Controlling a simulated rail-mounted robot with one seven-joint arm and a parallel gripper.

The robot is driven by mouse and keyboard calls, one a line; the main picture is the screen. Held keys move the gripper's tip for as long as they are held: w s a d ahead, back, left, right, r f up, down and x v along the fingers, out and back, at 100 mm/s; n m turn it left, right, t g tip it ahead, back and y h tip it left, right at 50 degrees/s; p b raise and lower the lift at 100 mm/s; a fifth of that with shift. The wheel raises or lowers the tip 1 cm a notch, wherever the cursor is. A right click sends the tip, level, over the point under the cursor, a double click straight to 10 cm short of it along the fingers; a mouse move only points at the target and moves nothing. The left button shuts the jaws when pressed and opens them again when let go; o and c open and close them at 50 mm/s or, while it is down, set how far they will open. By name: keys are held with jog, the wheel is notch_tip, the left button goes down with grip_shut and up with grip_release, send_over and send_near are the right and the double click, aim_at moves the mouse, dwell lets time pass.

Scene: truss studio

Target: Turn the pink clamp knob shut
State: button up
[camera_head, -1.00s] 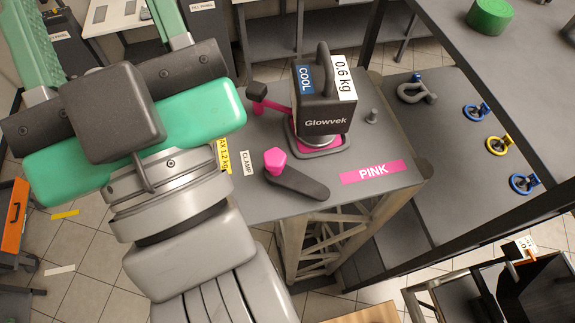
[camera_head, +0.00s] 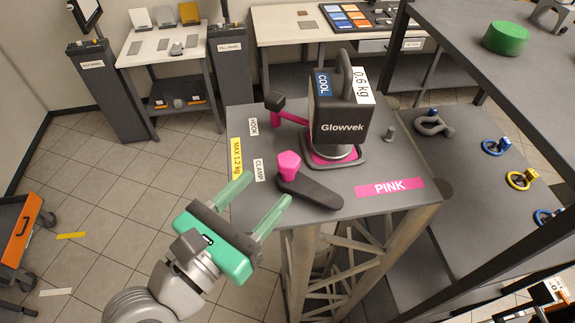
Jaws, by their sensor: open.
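The pink clamp knob (camera_head: 289,164) stands on one end of a dark lever arm (camera_head: 318,192) on the grey tower top, beside a "CLAMP" label (camera_head: 258,170). A dark Glowvek lamp (camera_head: 342,120) marked "COOL" and "0.6 kg" sits behind it on a pink-and-grey mount (camera_head: 347,160). My gripper (camera_head: 261,200) is open and empty, with two green translucent fingers. It is at the tower's front left edge, to the lower left of the knob and apart from it in the picture. Whether the clamp is tight cannot be told.
A pink arm with a dark block (camera_head: 275,102) lies near the "HOOK" label (camera_head: 252,127). A small grey peg (camera_head: 389,132) stands right of the lamp. A dark shelf with rings (camera_head: 520,180) is at right. Floor at left is mostly clear.

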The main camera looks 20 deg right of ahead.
aim_at(280, 170)
jog(key=p+x, duration=0.1)
jog(key=x, duration=0.6)
jog(key=shift+w+d, duration=0.2)
jog(key=shift+d, duration=0.15)
grip_shut()
jog(key=shift+w+r, duration=0.1)
jog(key=shift+r, duration=0.05)
